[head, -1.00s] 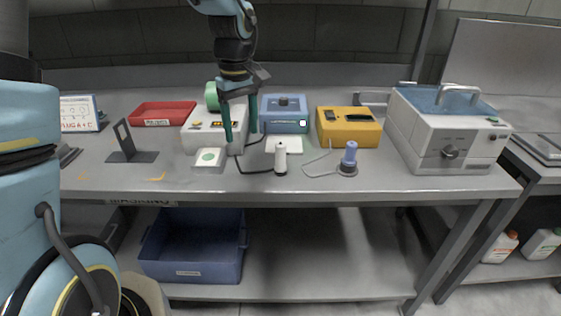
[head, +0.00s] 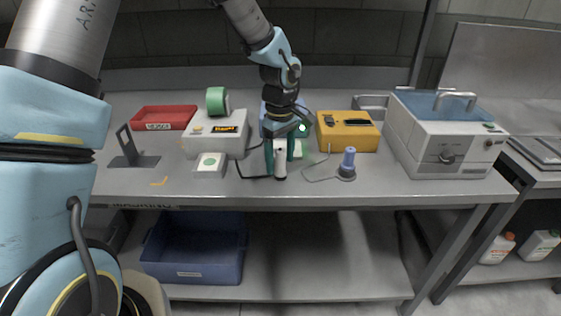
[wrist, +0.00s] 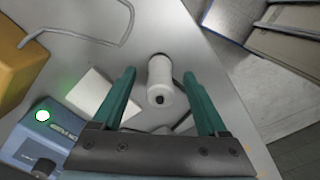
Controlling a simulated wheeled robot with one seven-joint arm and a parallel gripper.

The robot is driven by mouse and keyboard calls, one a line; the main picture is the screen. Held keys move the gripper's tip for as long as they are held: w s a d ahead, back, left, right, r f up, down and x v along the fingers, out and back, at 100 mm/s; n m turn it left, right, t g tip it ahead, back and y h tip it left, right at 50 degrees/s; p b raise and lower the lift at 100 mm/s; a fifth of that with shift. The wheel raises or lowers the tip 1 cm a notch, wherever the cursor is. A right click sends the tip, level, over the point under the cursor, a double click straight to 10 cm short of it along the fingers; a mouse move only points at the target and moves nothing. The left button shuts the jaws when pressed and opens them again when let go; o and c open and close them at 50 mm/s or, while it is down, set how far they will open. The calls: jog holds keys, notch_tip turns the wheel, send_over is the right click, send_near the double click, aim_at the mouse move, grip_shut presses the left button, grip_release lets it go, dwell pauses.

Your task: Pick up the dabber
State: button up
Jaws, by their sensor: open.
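A white cylinder (head: 280,164) with a dark end stands near the front of the bench in the head view; it looks like the dabber, though I cannot be sure. In the wrist view the white cylinder (wrist: 160,75) shows between and just beyond the two green fingers. My gripper (head: 279,157) is open above and behind it, pointing down, with its fingers apart on either side in the picture. In the wrist view my gripper (wrist: 159,88) has a gap on both sides of the cylinder, and no contact shows. A blue-purple handle (head: 348,160) stands on a round dark base to the right.
A white box (head: 220,143) carries a green tape roll (head: 217,100). A yellow box (head: 347,138), a partly hidden blue box (wrist: 42,140) and a water bath (head: 447,145) stand behind. A black cable (head: 247,176) and a thin grey cord (head: 318,180) lie nearby. The bench's front edge is close.

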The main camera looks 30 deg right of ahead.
jog(key=shift+f, duration=1.2)
grip_shut()
